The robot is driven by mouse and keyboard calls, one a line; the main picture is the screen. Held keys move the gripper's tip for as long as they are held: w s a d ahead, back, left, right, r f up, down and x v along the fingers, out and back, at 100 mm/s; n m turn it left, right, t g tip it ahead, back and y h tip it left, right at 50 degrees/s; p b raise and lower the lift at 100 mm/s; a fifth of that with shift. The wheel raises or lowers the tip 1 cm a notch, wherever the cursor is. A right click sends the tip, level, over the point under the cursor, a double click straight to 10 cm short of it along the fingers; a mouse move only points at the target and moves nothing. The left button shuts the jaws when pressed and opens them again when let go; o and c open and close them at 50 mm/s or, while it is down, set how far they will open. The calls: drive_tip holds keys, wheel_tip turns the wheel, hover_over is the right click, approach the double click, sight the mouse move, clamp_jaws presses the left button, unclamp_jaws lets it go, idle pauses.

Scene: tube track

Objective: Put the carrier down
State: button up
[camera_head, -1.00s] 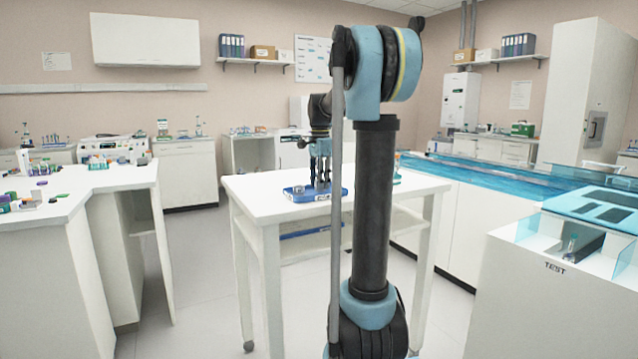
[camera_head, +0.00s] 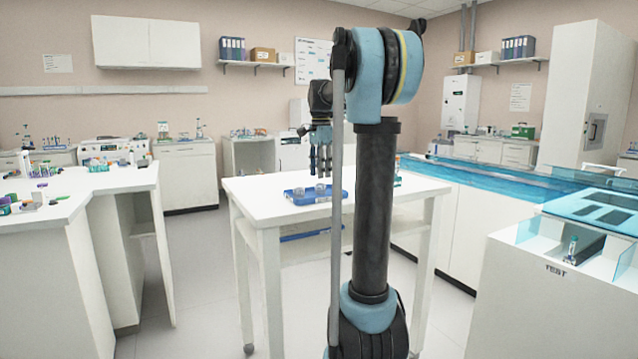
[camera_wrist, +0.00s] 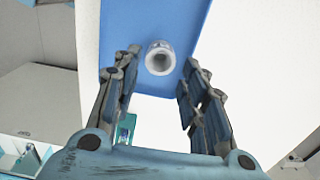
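A small pale round carrier (camera_head: 320,189), with a hole in its top, stands upright on a blue tray (camera_head: 291,197) on the white table (camera_head: 265,205). In the wrist view the carrier (camera_wrist: 168,65) is a whitish ring on the blue tray (camera_wrist: 125,30), seen beyond my fingertips. My gripper (camera_head: 320,172) is above the carrier in the head view, with a small gap between them. In the wrist view my gripper (camera_wrist: 158,75) has its two fingers spread wide, with nothing between them.
My arm hides the right part of the table in the head view. A small teal item (camera_head: 397,180) stands there. A counter with several tubes (camera_head: 38,190) is at the left. A bench marked TEST (camera_head: 555,270) is at the right. Floor shows left of the table.

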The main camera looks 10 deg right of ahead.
wheel_tip(320, 180, up, 7)
drive_tip(key=shift+r, duration=0.15)
drive_tip(key=s+f+n+t, duration=0.2)
drive_tip(key=s+f+n, duration=1.2)
drive_tip(key=s+f, duration=2.1)
drive_tip(key=shift+s+a+f+n, duration=0.15)
drive_tip(key=shift+s+f+n, duration=0.2)
drive_tip(key=shift+s, duration=0.3)
drive_tip(key=shift+w+f, duration=0.25)
drive_tip(key=shift+w, duration=0.3)
drive_tip(key=shift+c, duration=0.6)
drive_tip(key=shift+s, duration=0.1)
drive_tip(key=shift+c, duration=0.2)
